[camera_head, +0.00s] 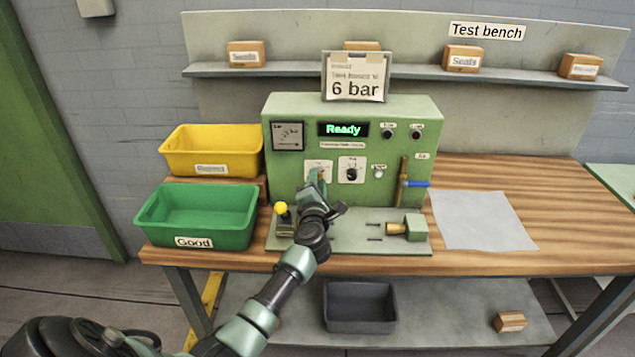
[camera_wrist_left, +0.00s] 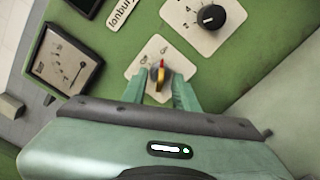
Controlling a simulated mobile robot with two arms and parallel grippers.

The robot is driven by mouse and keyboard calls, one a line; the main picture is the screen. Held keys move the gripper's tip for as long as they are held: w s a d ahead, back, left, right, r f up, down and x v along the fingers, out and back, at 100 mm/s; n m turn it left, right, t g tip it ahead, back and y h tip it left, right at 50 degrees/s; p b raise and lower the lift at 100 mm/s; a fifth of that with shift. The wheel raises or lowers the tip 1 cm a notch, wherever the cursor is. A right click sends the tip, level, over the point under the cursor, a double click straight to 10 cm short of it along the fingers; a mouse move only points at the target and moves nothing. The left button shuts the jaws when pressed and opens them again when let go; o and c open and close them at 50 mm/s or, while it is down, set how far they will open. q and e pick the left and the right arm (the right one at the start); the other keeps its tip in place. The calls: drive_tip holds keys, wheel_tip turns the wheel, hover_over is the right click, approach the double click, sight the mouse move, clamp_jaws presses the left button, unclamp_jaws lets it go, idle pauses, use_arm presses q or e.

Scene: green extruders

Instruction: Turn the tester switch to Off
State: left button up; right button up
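The green tester (camera_head: 432,140) stands on the bench, its display reading "Ready". Its switch (camera_wrist_left: 160,73) is a small knob with a red and yellow pointer on a white plate (camera_wrist_left: 146,60), left of a black dial (camera_head: 351,174). The plate has small lettering, too blurred to read surely. My left gripper (camera_head: 317,181) is at the switch and hides much of it in the head view. In the left wrist view its two fingers (camera_wrist_left: 160,85) stand apart, one on each side of the knob, with narrow gaps seeming to show. My right gripper is not in view.
The black dial (camera_wrist_left: 211,17) and a gauge (camera_wrist_left: 68,60) flank the switch. A blue-handled lever (camera_head: 415,184) is on the tester's right side. Green (camera_head: 240,237) and yellow (camera_head: 258,163) bins stand left. A paper sheet (camera_head: 482,222) lies right; the bench beyond it is clear.

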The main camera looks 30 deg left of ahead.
use_arm(q)
clamp_jaws()
drive_tip(key=shift+f+n, duration=0.1)
drive_tip(key=shift+n, duration=0.3)
drive_tip(key=n, duration=1.1)
drive_tip(key=shift+d, duration=0.1)
idle(0.5)
unclamp_jaws()
